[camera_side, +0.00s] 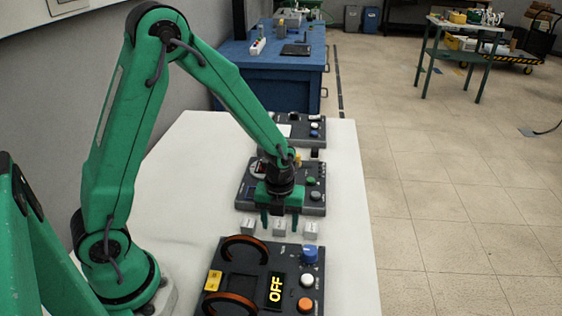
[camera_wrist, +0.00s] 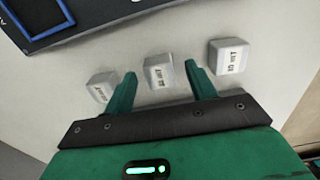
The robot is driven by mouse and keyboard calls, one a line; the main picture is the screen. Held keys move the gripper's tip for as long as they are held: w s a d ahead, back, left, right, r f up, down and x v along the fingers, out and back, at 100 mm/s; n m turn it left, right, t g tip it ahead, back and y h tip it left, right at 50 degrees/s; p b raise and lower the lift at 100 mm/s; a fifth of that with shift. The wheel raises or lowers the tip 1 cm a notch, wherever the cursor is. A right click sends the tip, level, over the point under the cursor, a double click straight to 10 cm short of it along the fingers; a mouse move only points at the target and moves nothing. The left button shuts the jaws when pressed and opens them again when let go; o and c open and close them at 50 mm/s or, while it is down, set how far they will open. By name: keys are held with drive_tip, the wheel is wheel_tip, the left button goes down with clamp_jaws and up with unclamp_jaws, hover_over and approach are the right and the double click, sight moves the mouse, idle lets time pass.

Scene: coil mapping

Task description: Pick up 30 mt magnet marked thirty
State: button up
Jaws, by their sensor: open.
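Three small white magnet blocks lie in a row on the white table. In the wrist view they are the left block (camera_wrist: 102,86), the middle block (camera_wrist: 158,72) and the right block (camera_wrist: 229,56). Each has dark print on top, too small or skewed to read surely, so I cannot tell which is marked thirty. In the side view the left (camera_side: 249,226), middle (camera_side: 280,229) and right (camera_side: 310,229) blocks also show. My gripper (camera_side: 280,217) is open and empty above the row. In the wrist view its fingertips (camera_wrist: 161,72) appear on either side of the middle block.
A dark coil device (camera_side: 237,289) with two copper rings and an "OFF" display stands in front of the row. Another dark control box (camera_side: 315,196) is close behind it, with a further box (camera_side: 300,128) beyond. Bare white table (camera_side: 180,190) lies to the left.

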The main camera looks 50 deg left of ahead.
sight(280, 224)
drive_tip(key=c, duration=1.2)
drive_tip(key=shift+o, duration=0.2)
drive_tip(key=shift+r, duration=0.15)
drive_tip(key=shift+r, duration=0.9)
wheel_tip(280, 224, up, 2)
drive_tip(key=shift+r, duration=0.15)
drive_tip(key=s+d+r, duration=0.6)
drive_tip(key=d, duration=0.3)
drive_tip(key=shift+s+d+r, duration=0.25)
drive_tip(key=shift+d+r, duration=0.05)
